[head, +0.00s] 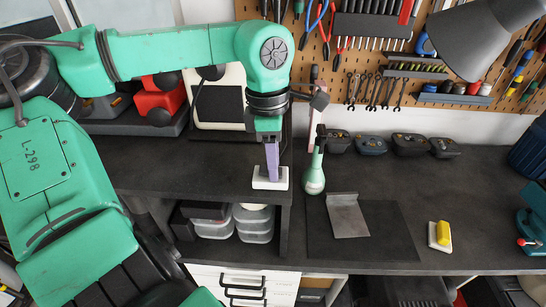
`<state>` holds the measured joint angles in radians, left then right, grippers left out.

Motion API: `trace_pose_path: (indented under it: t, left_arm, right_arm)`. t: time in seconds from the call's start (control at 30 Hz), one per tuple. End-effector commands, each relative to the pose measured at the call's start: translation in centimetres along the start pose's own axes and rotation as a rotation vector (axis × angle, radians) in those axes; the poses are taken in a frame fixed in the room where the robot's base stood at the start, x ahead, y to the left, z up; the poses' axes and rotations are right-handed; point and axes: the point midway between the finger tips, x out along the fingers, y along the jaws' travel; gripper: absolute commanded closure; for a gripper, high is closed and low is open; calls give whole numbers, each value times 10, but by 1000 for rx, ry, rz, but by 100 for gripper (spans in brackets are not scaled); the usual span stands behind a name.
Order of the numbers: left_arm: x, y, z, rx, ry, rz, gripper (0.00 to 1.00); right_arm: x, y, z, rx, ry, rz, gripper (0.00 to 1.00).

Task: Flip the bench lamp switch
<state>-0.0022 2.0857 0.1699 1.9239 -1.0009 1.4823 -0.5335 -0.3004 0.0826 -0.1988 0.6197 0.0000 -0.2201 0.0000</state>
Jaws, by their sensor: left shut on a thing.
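A white block-like base (277,185) stands on the near edge of the raised shelf at the centre, with an upright purple piece (272,160) on it. My left gripper (269,140) reaches down from above and is shut on the top of the purple piece; its fingertips are hard to make out. A second white base with a yellow block (443,232) lies on the bench at the right. No label shows which belongs to the lamp. The grey lamp head (478,40) hangs at the upper right. My right gripper is not in view.
A grey metal plate (347,216) lies on a dark mat (390,240). Several small bins (410,145) line the back under the pegboard of tools. The bench between mat and bins is clear.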

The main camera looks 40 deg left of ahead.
Motion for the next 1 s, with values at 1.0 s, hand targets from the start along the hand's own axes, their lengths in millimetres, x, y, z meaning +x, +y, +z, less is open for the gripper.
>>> trace_pose_path:
  t: [1.0]
  left_arm:
    - [-126,1,0,-3,0,4,35]
  right_arm:
    - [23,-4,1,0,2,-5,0]
